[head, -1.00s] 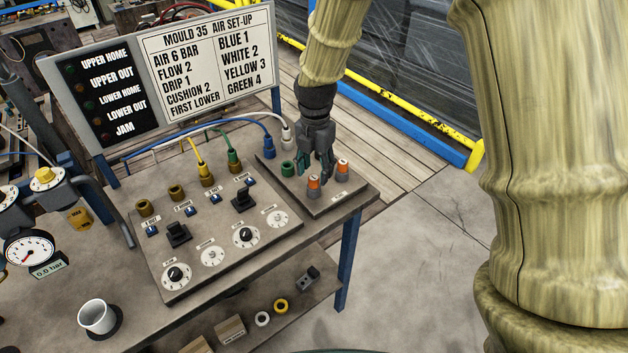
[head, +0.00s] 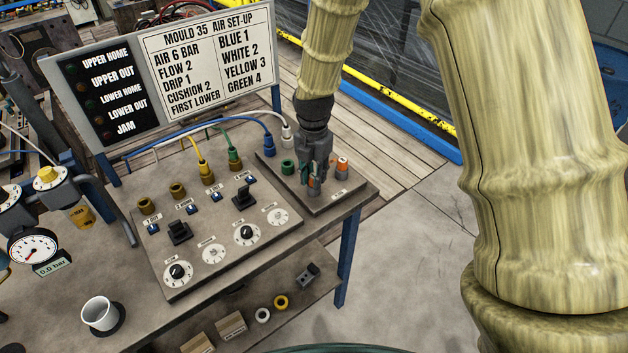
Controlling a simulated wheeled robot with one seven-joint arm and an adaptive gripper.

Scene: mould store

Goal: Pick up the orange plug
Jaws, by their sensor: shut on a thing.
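Two orange-topped plugs with grey lower parts are at the small board (head: 345,193) at the bench's right end. My gripper (head: 312,179) points down and is shut on the nearer orange plug (head: 314,184), with its fingers on either side. The fingers hide part of that plug, and I cannot tell whether its base is clear of the board. The other orange plug (head: 342,164) stands upright just right of and behind my gripper.
A green socket (head: 288,168) stands just left of my gripper. Blue (head: 269,147), green (head: 234,160) and yellow (head: 205,174) hose plugs are farther left. The panel (head: 213,252) carries switches and dials. A white cup (head: 100,312) stands at the front left.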

